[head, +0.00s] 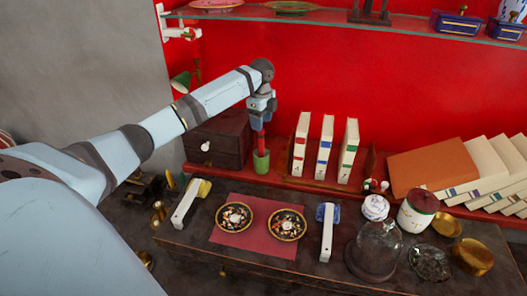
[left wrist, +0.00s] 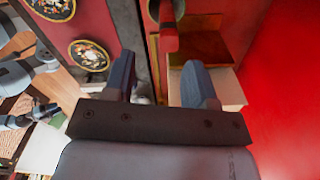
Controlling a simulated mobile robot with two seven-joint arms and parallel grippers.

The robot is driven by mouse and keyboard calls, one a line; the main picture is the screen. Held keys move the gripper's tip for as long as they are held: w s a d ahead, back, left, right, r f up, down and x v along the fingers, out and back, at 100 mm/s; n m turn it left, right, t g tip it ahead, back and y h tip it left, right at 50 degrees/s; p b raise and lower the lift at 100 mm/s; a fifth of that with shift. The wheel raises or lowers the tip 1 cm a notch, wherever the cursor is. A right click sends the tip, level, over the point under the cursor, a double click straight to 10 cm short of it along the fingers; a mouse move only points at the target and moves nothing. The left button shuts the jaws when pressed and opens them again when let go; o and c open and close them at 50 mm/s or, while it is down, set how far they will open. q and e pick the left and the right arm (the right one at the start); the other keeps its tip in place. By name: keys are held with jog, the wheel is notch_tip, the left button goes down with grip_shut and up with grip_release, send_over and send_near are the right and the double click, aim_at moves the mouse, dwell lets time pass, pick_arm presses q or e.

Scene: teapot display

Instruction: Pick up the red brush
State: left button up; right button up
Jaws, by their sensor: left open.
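The red brush (head: 261,143) stands upright in a small green cup (head: 261,163) at the left end of the red ledge. My left gripper (head: 262,112) is above it, pointing down, with its fingers close to the brush's upper end. In the left wrist view the left gripper (left wrist: 159,65) has its two blue fingers spread apart with nothing held between them. A red rod end, which looks like the brush (left wrist: 168,28), shows beyond the fingertips, in the gap between them.
A dark drawer box (head: 218,140) stands left of the cup. White books (head: 301,145) stand to its right. In front are a red mat (head: 254,252) with two patterned plates and a glass dome (head: 375,250). A glass shelf (head: 350,17) runs above.

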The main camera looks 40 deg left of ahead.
aim_at(261, 138)
pick_arm(q)
notch_tip(261, 138, down, 3)
jog(key=shift+w+r, duration=0.1)
jog(key=shift+w, duration=0.05)
jog(key=f, duration=0.3)
jog(key=a+f+p, duration=0.1)
jog(key=f, duration=0.1)
jog(key=shift+w+f, duration=0.2)
grip_shut()
